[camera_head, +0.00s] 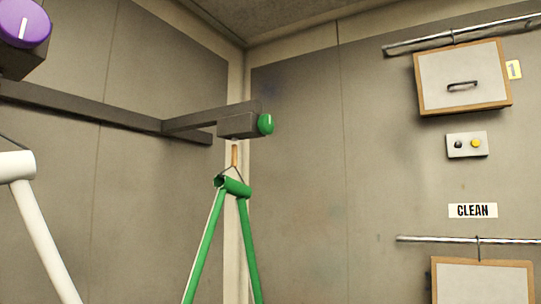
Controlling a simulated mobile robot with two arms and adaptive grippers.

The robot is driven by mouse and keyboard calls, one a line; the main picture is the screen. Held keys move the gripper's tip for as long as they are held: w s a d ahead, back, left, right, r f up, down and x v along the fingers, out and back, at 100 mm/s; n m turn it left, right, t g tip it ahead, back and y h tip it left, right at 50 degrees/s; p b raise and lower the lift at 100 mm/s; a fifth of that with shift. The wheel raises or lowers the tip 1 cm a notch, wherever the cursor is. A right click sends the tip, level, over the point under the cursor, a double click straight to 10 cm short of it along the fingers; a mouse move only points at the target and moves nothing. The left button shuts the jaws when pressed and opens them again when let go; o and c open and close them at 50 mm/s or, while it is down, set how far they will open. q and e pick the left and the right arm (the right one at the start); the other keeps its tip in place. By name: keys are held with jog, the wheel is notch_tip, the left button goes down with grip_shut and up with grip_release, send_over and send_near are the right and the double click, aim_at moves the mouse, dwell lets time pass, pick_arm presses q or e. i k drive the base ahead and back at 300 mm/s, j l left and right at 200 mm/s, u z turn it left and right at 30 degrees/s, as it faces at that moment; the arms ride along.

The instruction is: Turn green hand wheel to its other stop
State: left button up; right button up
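A green round knob (265,124), which looks like the green hand wheel, sits on the right end of a grey block (238,126) on a dark rail near the room's corner. I see it nearly edge-on, so its turned position is hard to tell. A green tube frame (207,243) hangs below the block from an orange-brown hook (234,156). Neither of my grippers is in view.
A purple wheel (24,22) with a white mark is at the upper left. A white tube frame (42,232) hangs below it. On the right wall are a framed panel with handle (463,76), a two-button box (467,145), a CLEAN sign (473,211) and a lower panel (481,284).

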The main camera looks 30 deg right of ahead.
aim_at(265, 123)
jog(key=z, duration=1.05)
